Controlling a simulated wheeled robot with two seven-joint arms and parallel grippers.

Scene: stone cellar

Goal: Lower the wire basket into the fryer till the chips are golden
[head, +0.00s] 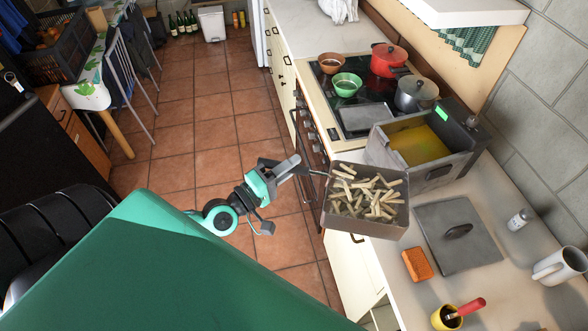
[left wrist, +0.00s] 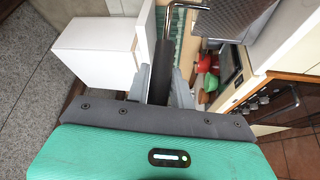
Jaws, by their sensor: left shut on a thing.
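My left gripper (head: 290,166) is shut on the handle of the wire basket (head: 362,226); in the left wrist view the dark handle (left wrist: 161,72) lies between the fingers. The basket is filled with pale chips (head: 368,194) and is held in the air at the counter's front edge, in front of the fryer. The fryer (head: 440,176) is a grey box on the counter with yellow oil (head: 417,146) inside, open at the top. In the left wrist view, part of the basket (left wrist: 232,16) shows at the top. My right gripper is not in view.
A grey lid (head: 462,258) with a dark handle lies flat on the counter beside the fryer. The hob behind holds a red pot (head: 388,60), a grey pot (head: 416,94) and bowls.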

